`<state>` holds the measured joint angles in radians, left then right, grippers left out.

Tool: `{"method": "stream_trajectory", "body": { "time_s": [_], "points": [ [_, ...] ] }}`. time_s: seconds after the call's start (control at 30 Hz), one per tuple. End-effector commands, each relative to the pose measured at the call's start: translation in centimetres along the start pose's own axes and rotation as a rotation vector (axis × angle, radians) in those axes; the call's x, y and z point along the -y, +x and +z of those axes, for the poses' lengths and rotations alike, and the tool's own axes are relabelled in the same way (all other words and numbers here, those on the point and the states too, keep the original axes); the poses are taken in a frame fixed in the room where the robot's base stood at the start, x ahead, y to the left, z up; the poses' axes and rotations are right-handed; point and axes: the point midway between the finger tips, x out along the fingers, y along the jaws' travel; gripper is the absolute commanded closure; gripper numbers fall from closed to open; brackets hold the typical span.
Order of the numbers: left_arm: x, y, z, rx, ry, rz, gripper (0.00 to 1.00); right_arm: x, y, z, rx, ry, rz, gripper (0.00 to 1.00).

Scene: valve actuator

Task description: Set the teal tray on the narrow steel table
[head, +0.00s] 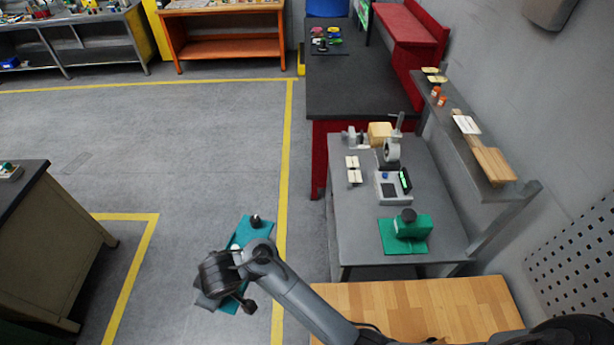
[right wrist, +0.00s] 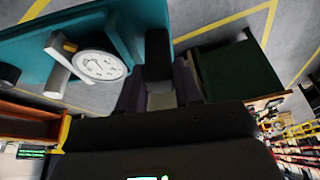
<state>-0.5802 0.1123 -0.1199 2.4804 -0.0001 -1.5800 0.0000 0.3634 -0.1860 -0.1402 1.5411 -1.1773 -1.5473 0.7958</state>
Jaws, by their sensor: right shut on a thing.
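The teal tray (head: 260,228) is held in the air over the floor, left of the grey tables. My right gripper (head: 228,285) is shut on it; my arm hides part of the tray. In the right wrist view the tray (right wrist: 132,22) fills the upper left, with the gripper fingers (right wrist: 160,75) at its edge. A white dial gauge (right wrist: 98,64) with a pipe stub is on the tray, and a small dark part (head: 256,220) stands at its far end. A narrow grey steel table (head: 352,232) stands to the right. My left gripper is not in view.
The grey table carries a green fixture (head: 410,227), a scale (head: 389,188), small blocks and a yellow box (head: 380,132). Its near-left part is bare. A beige cabinet (head: 50,245) is at left.

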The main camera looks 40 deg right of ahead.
Motion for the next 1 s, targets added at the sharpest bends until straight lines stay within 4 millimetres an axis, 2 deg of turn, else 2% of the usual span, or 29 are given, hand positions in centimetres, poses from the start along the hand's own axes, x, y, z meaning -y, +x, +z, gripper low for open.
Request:
{"method": "stream_trajectory", "body": {
  "time_s": [0.27, 0.37, 0.57, 0.77, 0.87, 1.0],
  "points": [
    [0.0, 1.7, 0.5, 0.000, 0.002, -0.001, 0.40, -2.4, 3.5, 3.0, 0.006, -0.164, -0.056, 1.00],
    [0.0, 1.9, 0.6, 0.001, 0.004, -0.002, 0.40, -2.8, 3.8, 3.3, -0.003, -0.195, -0.062, 1.00],
    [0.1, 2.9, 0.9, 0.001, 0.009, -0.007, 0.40, -4.3, 5.6, 5.8, 0.004, -0.262, -0.095, 1.00],
    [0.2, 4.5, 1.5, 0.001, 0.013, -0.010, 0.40, -7.0, 7.7, 9.7, 0.005, -0.345, -0.133, 1.00],
    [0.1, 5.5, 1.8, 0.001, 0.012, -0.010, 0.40, -8.8, 8.6, 12.1, 0.004, -0.384, -0.150, 1.00],
    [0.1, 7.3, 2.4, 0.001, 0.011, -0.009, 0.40, -12.3, 9.6, 16.4, 0.005, -0.432, -0.169, 1.00]
  ]
}}
